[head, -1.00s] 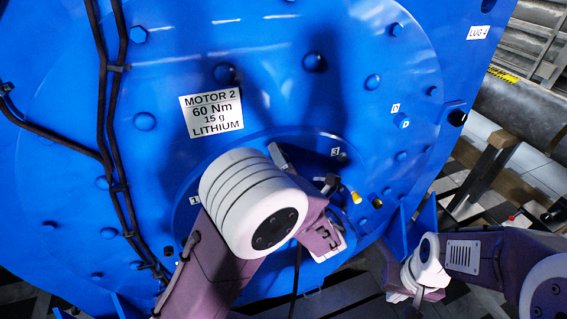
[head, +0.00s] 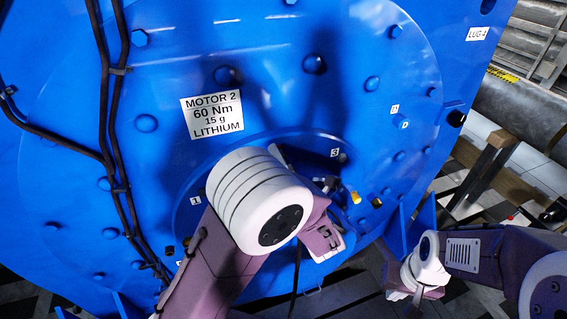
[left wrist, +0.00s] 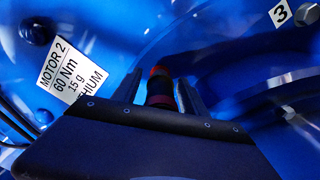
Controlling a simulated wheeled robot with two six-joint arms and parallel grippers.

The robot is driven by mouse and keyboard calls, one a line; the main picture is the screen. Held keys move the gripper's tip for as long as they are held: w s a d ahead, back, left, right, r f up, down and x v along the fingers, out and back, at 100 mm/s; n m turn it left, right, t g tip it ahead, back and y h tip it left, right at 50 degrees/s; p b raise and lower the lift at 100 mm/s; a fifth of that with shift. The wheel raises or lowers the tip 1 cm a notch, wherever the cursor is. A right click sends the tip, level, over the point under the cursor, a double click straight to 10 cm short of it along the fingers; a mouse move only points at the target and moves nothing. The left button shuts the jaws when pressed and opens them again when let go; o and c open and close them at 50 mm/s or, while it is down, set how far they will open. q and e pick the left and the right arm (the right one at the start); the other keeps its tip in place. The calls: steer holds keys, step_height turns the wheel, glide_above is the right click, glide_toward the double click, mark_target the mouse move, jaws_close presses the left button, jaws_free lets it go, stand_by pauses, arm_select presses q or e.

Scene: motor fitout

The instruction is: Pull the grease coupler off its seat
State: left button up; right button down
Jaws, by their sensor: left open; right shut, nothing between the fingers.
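The grease coupler (left wrist: 160,90), a dark cylinder with an orange-red end and a red band, shows in the left wrist view. It lies between the two dark fingers of my left gripper (left wrist: 161,82), which is open, with the fingers on either side of it. Whether they touch it cannot be told. The coupler's seat is not clearly seen. In the head view my left wrist hides the coupler and most of that gripper. My right gripper (head: 418,296) is low at the right, well away from the motor face, shut and empty.
The big blue motor face (head: 290,100) with several bolts fills most of the head view. A white MOTOR 2 label (head: 211,114) is on it. Black cables (head: 112,120) run down the left. A small yellow fitting (head: 356,198) sits right of my left wrist.

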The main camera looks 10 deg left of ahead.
arm_select(q)
steer(key=shift+c, duration=0.3)
jaws_close()
stand_by(1.1)
steer(key=shift+p+v, duration=0.8)
steer(key=shift+v, duration=2.2)
